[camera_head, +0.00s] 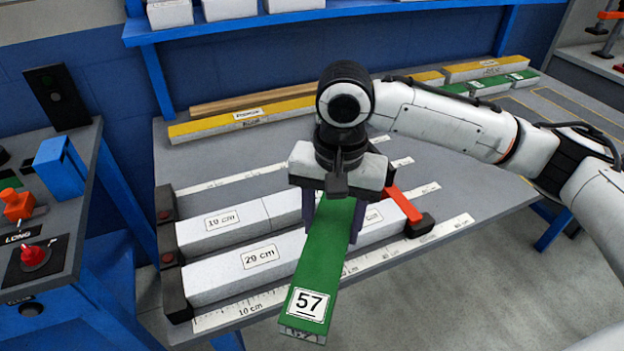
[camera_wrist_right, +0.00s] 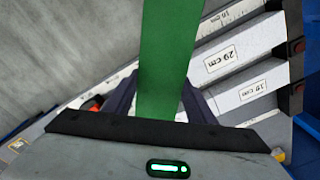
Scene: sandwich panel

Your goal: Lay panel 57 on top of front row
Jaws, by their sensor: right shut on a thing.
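The green panel 57 (camera_head: 318,270) is a long bar with a white label at its near end. My right gripper (camera_head: 333,205) is shut on it and holds it crosswise above the rows. In the right wrist view the panel (camera_wrist_right: 168,50) runs up between the fingers (camera_wrist_right: 160,98). The front row (camera_head: 225,274) is a white block labelled 29 cm, also in the right wrist view (camera_wrist_right: 245,45). Behind it lies a row with a white block labelled 19 cm (camera_head: 207,232). The panel hides part of the front row. My left gripper is not in view.
Black stops (camera_head: 174,293) stand at the rows' left ends. A red clamp (camera_head: 404,204) with a black end is at the right. Rulers (camera_head: 385,252) lie along the rows. Yellow-topped bars (camera_head: 240,117) and green panels (camera_head: 490,84) lie at the back. A control desk (camera_head: 50,200) stands left.

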